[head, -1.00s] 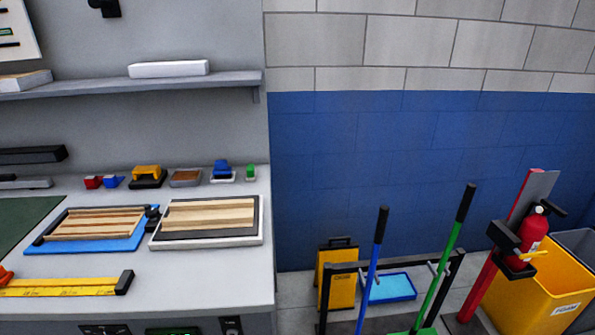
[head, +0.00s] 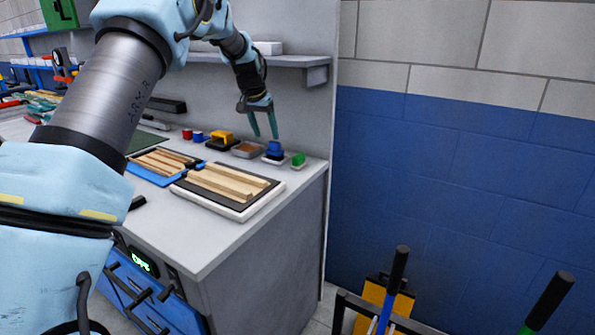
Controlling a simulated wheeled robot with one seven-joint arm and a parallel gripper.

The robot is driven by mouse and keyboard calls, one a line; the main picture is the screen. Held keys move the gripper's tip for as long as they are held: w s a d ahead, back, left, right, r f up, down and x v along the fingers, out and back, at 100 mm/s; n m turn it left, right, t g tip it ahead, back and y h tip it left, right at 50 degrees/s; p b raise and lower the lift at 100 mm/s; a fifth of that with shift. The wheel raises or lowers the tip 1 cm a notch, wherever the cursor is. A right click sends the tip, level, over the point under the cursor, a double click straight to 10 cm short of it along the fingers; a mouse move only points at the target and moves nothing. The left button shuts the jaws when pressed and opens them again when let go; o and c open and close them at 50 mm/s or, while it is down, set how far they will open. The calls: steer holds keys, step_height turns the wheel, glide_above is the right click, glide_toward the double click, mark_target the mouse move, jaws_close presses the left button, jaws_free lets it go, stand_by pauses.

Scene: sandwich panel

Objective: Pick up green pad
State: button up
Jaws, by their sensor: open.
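The fingers do not appear to touch anything. The exact height above the bench is hard to tell.
Left of the blue pad stand a brown tray (head: 248,149) and a yellow block (head: 220,138). Two boards with wooden strips lie in front, the nearer on a white base (head: 240,216). A shelf (head: 310,62) hangs above. The bench's right edge is close.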

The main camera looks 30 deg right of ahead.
steer(key=m, duration=0.2)
glide_toward(299, 155)
steer(key=shift+h, duration=0.3)
steer(key=p+x, duration=0.1)
steer(key=x, duration=0.3)
steer(key=shift+w+a, duration=0.15)
steer(key=shift+a, duration=0.05)
steer(key=shift+p+x, duration=1.35)
steer(key=shift+x, duration=1.7)
steer(key=shift+a+f, duration=0.1)
jaws_close()
